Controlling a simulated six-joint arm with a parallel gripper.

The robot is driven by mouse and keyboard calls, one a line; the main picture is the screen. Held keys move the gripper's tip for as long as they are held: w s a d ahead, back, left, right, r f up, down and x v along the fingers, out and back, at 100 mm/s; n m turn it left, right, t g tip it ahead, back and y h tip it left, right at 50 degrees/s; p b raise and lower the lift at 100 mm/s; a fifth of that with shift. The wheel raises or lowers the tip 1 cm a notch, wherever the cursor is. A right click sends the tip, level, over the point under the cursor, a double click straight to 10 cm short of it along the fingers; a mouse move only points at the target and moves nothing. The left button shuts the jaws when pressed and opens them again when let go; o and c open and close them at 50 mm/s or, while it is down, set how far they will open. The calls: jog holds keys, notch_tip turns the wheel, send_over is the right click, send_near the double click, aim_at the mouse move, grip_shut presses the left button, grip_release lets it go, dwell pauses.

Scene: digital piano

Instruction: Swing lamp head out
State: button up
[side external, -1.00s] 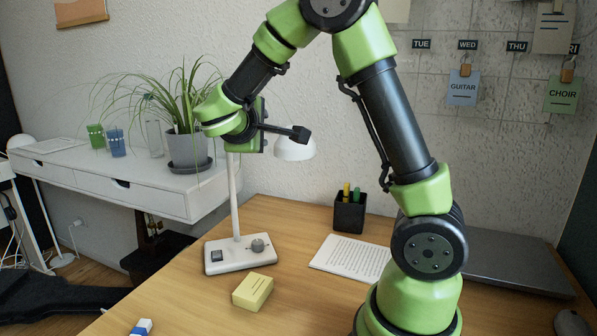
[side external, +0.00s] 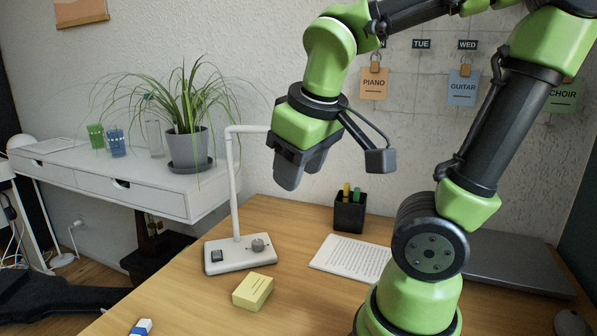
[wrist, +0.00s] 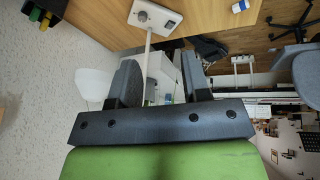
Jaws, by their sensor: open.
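The white desk lamp stands upright on the wooden desk, its base (side external: 240,254) at the front left with a knob and a switch. Its post (side external: 234,190) rises to a thin arm that runs right behind my gripper (side external: 291,172). My gripper is open and empty, pointing down at about the lamp arm's height. It hides the lamp head in the side view. In the wrist view the white lamp head (wrist: 92,84) lies left of the left finger, and the post (wrist: 148,50) shows in the gap between the fingers of my gripper (wrist: 160,78). I see no clear contact.
A yellow block (side external: 253,291) and an eraser (side external: 141,327) lie in front of the lamp. A black pen cup (side external: 350,212), a printed sheet (side external: 350,258) and a dark laptop (side external: 510,262) are to the right. A potted plant (side external: 187,143) stands on the white side desk.

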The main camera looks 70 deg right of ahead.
jog(key=a+t+y, duration=0.1)
jog(key=s+a+y, duration=0.1)
jog(key=a, duration=0.1)
jog(key=s+a+r+m+t+y, duration=0.1)
jog(key=a, duration=0.1)
jog(key=shift+a+t+y, duration=0.2)
jog(key=shift+t+y, duration=0.1)
jog(key=w+d+r+n+g+h, duration=0.1)
jog(key=w+d+r+n, duration=0.2)
jog(key=w+d+r, duration=0.35)
jog(key=w+d+r+n+h, duration=0.1)
jog(key=w+d+r+n, duration=0.15)
jog(key=w+d, duration=0.65)
jog(key=d+n, duration=0.2)
jog(key=d, duration=0.7)
jog(key=x, duration=0.9)
jog(key=shift+f, duration=0.4)
jog(key=shift+c, duration=0.2)
grip_shut()
